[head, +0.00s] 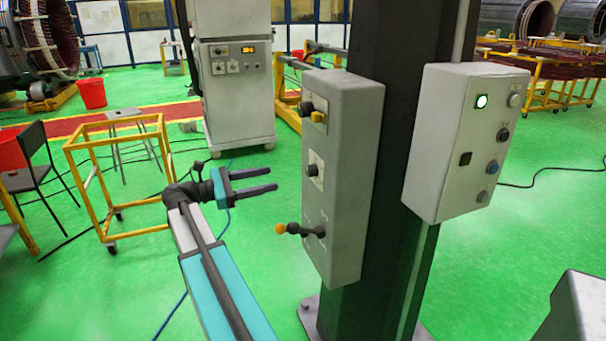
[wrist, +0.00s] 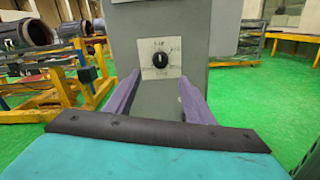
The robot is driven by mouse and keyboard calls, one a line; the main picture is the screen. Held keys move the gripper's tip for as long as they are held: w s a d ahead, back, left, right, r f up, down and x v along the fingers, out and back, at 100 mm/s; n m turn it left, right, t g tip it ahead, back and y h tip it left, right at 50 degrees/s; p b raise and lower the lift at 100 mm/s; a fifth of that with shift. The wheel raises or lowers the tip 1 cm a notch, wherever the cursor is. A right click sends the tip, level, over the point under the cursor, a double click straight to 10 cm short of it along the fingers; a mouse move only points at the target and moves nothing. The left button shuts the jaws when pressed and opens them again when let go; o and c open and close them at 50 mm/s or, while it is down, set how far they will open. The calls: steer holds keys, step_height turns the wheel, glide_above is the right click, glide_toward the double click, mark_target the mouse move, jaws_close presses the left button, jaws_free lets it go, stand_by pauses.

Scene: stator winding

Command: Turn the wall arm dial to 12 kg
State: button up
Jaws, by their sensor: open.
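A black dial (head: 314,170) on a pale scale plate sits midway down the side of a grey control box (head: 345,180). In the wrist view the dial (wrist: 160,60) is straight ahead, its light pointer mark roughly upright. The plate's (wrist: 160,46) markings are too small to read. My gripper (head: 273,179) is open and empty, left of the box in the head view, with its fingers pointing at the dial and clear space between. In the wrist view my gripper's fingers (wrist: 159,80) flank the view below the dial.
Above the dial is a black and yellow knob (head: 316,114); below it a lever with an orange ball (head: 297,229) sticks out. The box is on a dark column (head: 400,130). A second box (head: 465,140) with a lit button hangs right. A yellow frame cart (head: 120,180) stands left.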

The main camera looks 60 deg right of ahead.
mark_target(307, 171)
steer(key=p+x, duration=0.1)
steer(key=x, duration=1.2)
steer(key=shift+s, duration=0.1)
steer(key=c, duration=1)
steer(key=shift+a, duration=0.35)
steer(key=shift+c, duration=0.3)
steer(key=shift+d, duration=0.3)
